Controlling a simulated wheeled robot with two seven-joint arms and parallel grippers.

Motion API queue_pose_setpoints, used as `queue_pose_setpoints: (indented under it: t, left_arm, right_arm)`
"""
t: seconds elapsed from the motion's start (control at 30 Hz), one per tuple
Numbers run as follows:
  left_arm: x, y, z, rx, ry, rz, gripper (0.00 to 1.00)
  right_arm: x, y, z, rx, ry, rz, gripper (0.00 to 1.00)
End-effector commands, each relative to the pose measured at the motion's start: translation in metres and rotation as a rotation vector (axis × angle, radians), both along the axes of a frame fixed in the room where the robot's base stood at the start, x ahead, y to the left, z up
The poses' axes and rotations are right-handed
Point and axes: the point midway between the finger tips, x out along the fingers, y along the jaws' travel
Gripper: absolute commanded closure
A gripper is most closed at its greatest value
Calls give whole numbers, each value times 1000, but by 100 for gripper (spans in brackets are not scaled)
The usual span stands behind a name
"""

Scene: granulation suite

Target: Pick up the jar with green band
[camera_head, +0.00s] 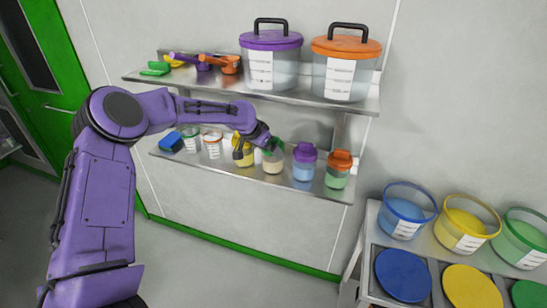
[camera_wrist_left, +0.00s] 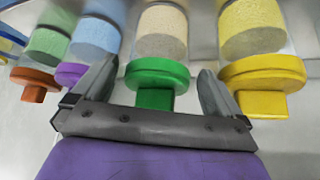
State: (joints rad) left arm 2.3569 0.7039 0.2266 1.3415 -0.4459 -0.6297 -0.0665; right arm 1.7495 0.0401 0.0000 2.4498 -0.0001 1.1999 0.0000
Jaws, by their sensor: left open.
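The jar with green band (camera_head: 272,162) stands on the lower wall shelf, with pale beige contents. Its green lid (camera_wrist_left: 157,82) shows upside down in the left wrist view, below the beige body (camera_wrist_left: 161,32). My left gripper (camera_head: 269,145) is open at the top of this jar. In the left wrist view its two fingers (camera_wrist_left: 158,85) lie one on each side of the green lid, with gaps showing. I cannot tell how far they reach past the lid. The arm and gripper partly hide the jar's top in the head view. My right gripper is not in view.
A yellow-lidded jar (camera_head: 243,153) stands close to the left, a purple-lidded jar (camera_head: 304,164) and an orange-lidded jar (camera_head: 339,170) to the right. The upper shelf (camera_head: 300,100), with two large tubs, hangs above. A bench with open tubs (camera_head: 405,215) stands at right.

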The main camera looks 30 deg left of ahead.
Motion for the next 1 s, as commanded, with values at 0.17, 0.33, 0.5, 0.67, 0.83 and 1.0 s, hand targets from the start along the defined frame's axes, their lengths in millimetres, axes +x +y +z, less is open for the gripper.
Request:
queue_pose_setpoints:
  t: [0.17,0.33,0.5,0.67,0.83,1.0]
  left_arm:
    - [16,-1,-23,0,4,-1,0]
    - [22,-3,-32,-1,0,-3,0]
    - [23,-4,-33,-1,0,-3,0]
    - [23,-4,-33,-1,0,-3,50]
    - [23,-4,-32,-2,-1,-3,51]
    - [23,-4,-30,-1,-1,-4,51]
  right_arm:
    - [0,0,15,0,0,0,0]
    - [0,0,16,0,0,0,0]
    - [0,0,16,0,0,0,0]
    - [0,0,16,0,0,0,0]
    - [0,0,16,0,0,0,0]
    - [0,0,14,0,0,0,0]
